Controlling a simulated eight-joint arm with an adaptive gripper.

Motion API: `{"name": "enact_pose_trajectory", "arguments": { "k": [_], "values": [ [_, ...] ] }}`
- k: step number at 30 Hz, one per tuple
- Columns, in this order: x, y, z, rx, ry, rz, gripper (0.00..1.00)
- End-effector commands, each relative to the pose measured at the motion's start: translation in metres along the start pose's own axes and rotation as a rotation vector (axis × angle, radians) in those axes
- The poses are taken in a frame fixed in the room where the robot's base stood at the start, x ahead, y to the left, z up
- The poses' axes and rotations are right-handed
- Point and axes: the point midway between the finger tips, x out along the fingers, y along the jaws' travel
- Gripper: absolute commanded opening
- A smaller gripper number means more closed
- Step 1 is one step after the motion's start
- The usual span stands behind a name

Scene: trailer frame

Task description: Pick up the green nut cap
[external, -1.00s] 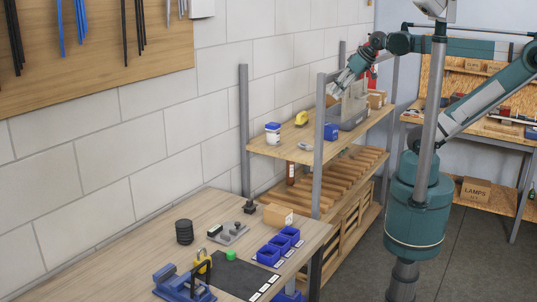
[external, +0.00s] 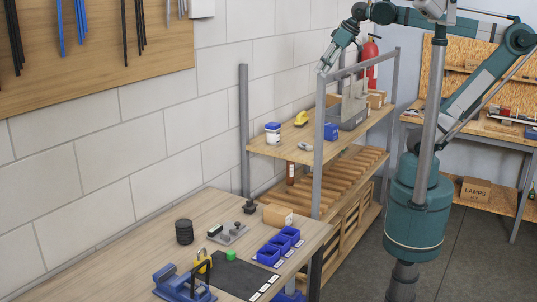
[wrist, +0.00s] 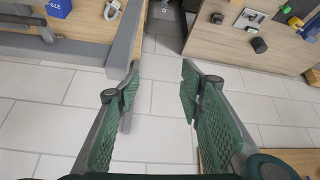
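A small green thing, seemingly the cap, shows at the top right of the wrist view (wrist: 286,9). My gripper (external: 322,71) is high above the back shelf unit, far behind and above the cap.
A yellow padlock (external: 202,264) and a blue vise (external: 183,285) stand left of the cap. The shelf's grey posts (external: 319,150) rise between my gripper and the bench.

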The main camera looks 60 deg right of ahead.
Motion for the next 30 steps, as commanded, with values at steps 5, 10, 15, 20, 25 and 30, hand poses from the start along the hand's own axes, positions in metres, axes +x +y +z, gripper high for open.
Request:
{"name": "enact_pose_trajectory", "arguments": {
  "k": [5, 10, 15, 20, 25, 30],
  "values": [
    [0.002, -0.028, -0.03, -0.069, -0.035, -0.032, 0.38],
    [0.005, -0.057, -0.056, -0.137, -0.07, -0.06, 0.38],
    [0.009, -0.089, -0.081, -0.204, -0.103, -0.087, 0.38],
    [0.014, -0.121, -0.102, -0.269, -0.134, -0.111, 0.38],
    [0.02, -0.159, -0.122, -0.337, -0.167, -0.136, 0.38],
    [0.027, -0.199, -0.139, -0.407, -0.198, -0.159, 0.38]
  ]
}}
